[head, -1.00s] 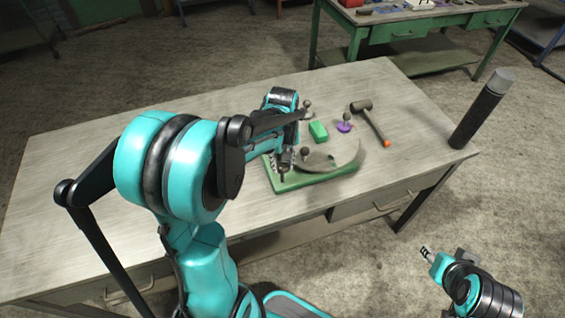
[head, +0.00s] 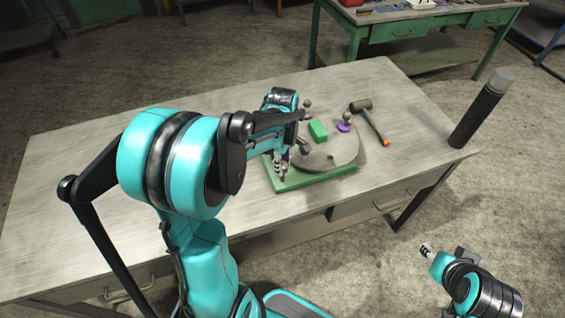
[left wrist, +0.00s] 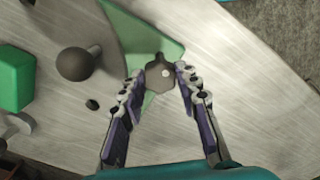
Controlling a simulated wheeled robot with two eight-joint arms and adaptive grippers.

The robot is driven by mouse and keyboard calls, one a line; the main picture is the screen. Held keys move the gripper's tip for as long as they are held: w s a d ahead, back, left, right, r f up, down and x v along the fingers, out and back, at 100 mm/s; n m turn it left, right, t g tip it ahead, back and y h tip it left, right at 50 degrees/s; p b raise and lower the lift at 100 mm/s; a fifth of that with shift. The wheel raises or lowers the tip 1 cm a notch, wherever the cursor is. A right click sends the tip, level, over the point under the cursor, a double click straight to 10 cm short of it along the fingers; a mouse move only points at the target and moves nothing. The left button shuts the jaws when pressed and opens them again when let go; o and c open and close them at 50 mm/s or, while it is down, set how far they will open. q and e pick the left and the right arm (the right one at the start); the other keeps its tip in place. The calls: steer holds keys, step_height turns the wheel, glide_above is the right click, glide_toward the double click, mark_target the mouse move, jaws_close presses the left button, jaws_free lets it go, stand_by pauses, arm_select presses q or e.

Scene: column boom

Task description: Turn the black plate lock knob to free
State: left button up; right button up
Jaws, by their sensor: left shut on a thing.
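The black lock knob (left wrist: 158,78) sits between my left fingertips in the left wrist view, with a small white dot on its right side. It stands at the edge of the round grey plate (head: 340,152), over the green base (head: 315,180). My left gripper (left wrist: 160,80) is shut on this knob from above. In the head view the left gripper (head: 283,166) is at the base's left side, and its fingers hide the knob. My right gripper (head: 427,249) hangs off the table at lower right, too small to judge.
A green block (head: 318,130), a purple piece (head: 344,126) and a dark ball knob (left wrist: 76,64) are at the plate. A mallet (head: 371,121) lies behind to the right. A dark cylinder (head: 482,108) stands at the table's right corner. The table's left part (head: 80,170) is clear.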

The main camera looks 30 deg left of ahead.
stand_by(0.4)
arm_select(q)
steer(key=o, duration=1.2)
steer(key=shift+c, duration=0.2)
steer(key=shift+r, duration=0.1)
step_height(320, 180, up, 12)
steer(key=shift+d, duration=0.1)
